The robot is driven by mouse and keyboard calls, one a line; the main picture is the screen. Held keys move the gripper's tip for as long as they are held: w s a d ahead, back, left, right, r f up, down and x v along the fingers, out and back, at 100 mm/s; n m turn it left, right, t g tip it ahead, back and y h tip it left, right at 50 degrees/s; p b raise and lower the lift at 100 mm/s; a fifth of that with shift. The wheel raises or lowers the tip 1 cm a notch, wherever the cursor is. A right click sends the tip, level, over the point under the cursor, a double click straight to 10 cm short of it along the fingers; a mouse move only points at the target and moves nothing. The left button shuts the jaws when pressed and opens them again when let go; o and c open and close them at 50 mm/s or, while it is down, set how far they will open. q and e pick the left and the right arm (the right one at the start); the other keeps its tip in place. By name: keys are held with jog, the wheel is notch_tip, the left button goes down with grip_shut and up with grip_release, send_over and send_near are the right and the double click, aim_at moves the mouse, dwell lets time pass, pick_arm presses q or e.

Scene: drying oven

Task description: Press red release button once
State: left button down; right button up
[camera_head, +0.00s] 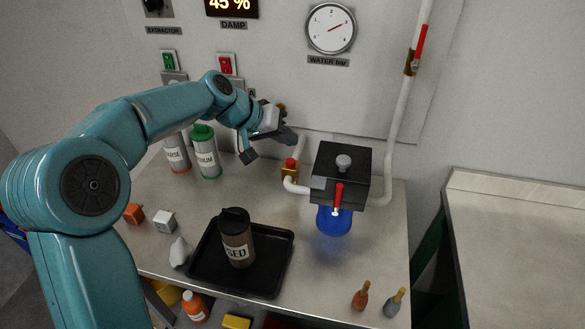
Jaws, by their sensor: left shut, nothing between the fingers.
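A red button (291,163) sits on a brass fitting (290,174) of the white pipe, left of the black box. A red wall switch (227,64) is under the DAMP display; which of the two is the release button, I cannot tell. My left gripper (287,136) is shut and empty. In the picture it is just above the red button and the brass fitting, with a visible gap; depth is hard to judge. My left arm reaches in from the left across the bench. My right gripper is not in view.
A black box (340,160) with a red lever and blue vessel (334,220) stands right of the fitting. A black tray (270,284) holds a dark lidded bottle (237,240). Two canisters stand behind my arm.

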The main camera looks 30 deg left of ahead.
aim_at(287, 162)
pick_arm(q)
notch_tip(287, 162, down, 2)
jog(key=shift+d+f+b, duration=0.1)
jog(key=shift+f+b, duration=0.15)
jog(key=shift+b, duration=0.5)
jog(key=shift+f, duration=0.25)
jog(key=shift+a, duration=0.2)
jog(key=shift+f, duration=0.1)
dwell(0.9)
jog(key=shift+f+b, duration=0.35)
jog(key=shift+b, duration=0.3)
jog(key=shift+f+b, duration=0.5)
jog(key=shift+d, duration=0.1)
dwell(0.5)
jog(key=shift+r+p, duration=0.7)
jog(key=shift+r, duration=0.25)
